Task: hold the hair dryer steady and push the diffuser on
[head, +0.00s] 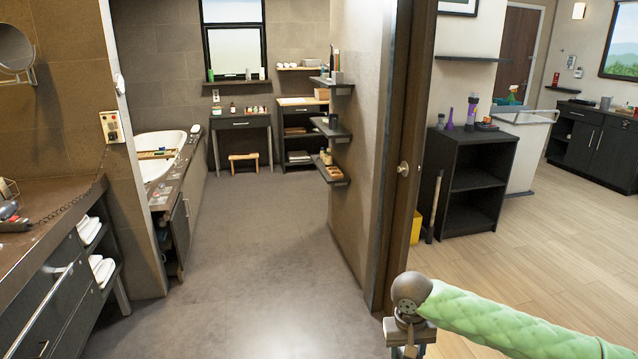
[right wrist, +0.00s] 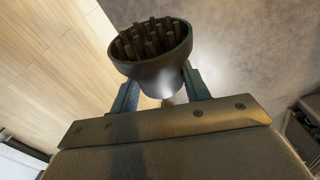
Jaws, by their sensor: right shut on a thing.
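The diffuser (right wrist: 152,62), a dark round cup with several prongs inside, is between the two fingers of my right gripper (right wrist: 160,88). My right gripper is shut on it, with the pronged opening facing away from the palm. In the head view the diffuser (head: 411,289) shows at the lower right, held up by my right gripper (head: 406,322) above the floor. What looks like the hair dryer (head: 9,211) lies on the counter at the far left, partly cut off by the frame edge. The diffuser and the dryer are far apart. My left gripper is out of view.
The vanity counter (head: 50,196) runs along the left, with towels (head: 100,268) on shelves below. A coiled cord (head: 72,208) leads to a wall outlet (head: 112,127). A door frame (head: 398,150) stands ahead of my right arm. The grey floor (head: 235,260) between is clear.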

